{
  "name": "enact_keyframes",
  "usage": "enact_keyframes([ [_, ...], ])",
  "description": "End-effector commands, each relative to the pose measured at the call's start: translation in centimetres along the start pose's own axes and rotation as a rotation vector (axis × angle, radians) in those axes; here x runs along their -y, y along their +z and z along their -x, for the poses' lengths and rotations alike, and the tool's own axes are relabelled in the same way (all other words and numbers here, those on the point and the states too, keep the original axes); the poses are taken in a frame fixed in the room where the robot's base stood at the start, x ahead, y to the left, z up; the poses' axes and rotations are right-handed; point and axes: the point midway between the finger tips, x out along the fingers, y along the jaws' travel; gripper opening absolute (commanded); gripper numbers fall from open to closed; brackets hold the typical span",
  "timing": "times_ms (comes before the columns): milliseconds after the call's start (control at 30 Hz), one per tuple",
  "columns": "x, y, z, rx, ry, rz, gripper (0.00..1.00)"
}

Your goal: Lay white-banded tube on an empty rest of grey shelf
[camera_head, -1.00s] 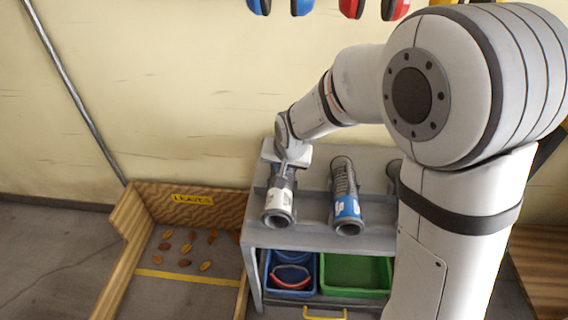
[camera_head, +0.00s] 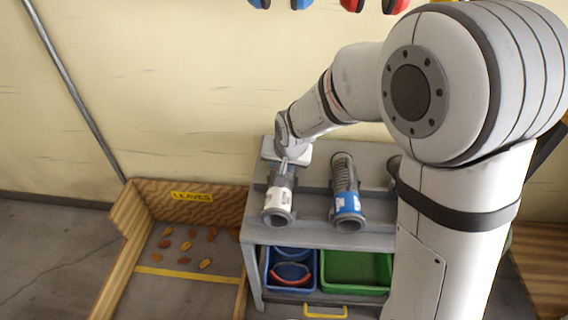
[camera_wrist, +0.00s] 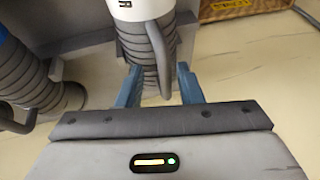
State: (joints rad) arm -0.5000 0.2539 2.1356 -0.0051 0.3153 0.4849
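The white-banded tube (camera_head: 279,200) lies at the left end of the grey shelf (camera_head: 315,208), its open end facing the front. My gripper (camera_head: 284,166) is at the tube's rear part. In the wrist view, the blue-grey fingers of my gripper (camera_wrist: 159,78) stand apart on either side of the tube's ribbed part and its bar handle. Gaps show between the fingers and the handle. The tube's white band (camera_wrist: 140,9) is at the top edge of that view. Whether the tube sits fully in a rest is hard to see.
A blue-banded tube (camera_head: 347,205) lies to the right on the shelf. Another dark tube (camera_head: 394,168) is mostly hidden behind my arm. Blue (camera_head: 273,285) and green (camera_head: 356,272) bins sit below. A wooden leaf bay (camera_head: 146,205) stands at left.

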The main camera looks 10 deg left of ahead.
Motion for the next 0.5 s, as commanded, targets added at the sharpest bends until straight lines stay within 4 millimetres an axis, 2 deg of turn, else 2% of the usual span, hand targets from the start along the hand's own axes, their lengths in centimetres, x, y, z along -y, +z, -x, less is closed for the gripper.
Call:
enact_keyframes([
  [267,0.0,0.0,0.1,0.001,0.001,0.0,0.36],
  [367,0.0,-0.1,1.1,-0.001,0.0,0.0,0.36],
  [500,0.1,-0.1,3.4,-0.003,-0.001,0.0,0.36],
])
